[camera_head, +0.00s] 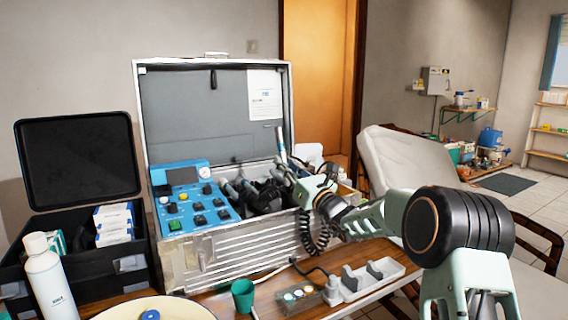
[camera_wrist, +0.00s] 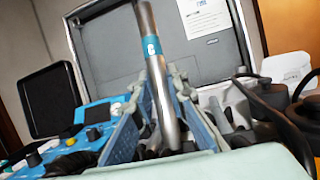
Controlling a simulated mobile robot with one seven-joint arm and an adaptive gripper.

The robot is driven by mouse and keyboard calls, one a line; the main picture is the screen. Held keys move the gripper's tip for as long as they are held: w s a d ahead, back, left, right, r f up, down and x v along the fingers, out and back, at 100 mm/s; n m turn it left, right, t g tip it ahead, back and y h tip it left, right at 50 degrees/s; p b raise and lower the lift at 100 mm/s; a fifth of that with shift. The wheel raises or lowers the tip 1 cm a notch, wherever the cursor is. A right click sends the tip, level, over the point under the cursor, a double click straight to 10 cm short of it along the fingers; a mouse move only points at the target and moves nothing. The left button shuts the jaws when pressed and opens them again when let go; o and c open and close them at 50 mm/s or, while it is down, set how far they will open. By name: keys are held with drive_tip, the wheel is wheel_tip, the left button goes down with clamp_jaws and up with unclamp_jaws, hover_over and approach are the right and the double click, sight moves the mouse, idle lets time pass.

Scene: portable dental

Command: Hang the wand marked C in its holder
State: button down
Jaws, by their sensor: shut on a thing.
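A silver wand (camera_wrist: 158,75) with a teal band stands a little tilted between the fingers of my gripper (camera_wrist: 160,112) in the wrist view. Dark holders and other handpieces (camera_head: 262,196) crowd the case below and left of my gripper. I cannot tell which holder is marked C.
A blue control panel (camera_head: 195,208) fills the case's left side, and the raised lid (camera_head: 205,105) stands behind. A coiled black cord hangs at the case's front right. A white bottle (camera_head: 50,280), green cup (camera_head: 243,296) and power strip (camera_head: 368,281) are in front.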

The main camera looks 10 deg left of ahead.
sight(286, 180)
drive_tip(key=shift+f, duration=0.1)
drive_tip(key=shift+s+d+f+b, duration=0.15)
drive_tip(key=shift+s+f+b, duration=0.1)
drive_tip(key=shift+f+b, duration=0.4)
drive_tip(key=shift+s+d+f+b, duration=0.15)
drive_tip(key=shift+s+f+b, duration=0.1)
drive_tip(key=shift+f+b, duration=0.35)
drive_tip(key=shift+w+f, duration=0.1)
drive_tip(key=shift+f, duration=0.2)
drive_tip(key=shift+r, duration=0.2)
drive_tip(key=c, duration=1.8)
unclamp_jaws()
drive_tip(key=shift+r, duration=0.15)
drive_tip(key=shift+b+v, duration=1.25)
drive_tip(key=shift+v, duration=2.8)
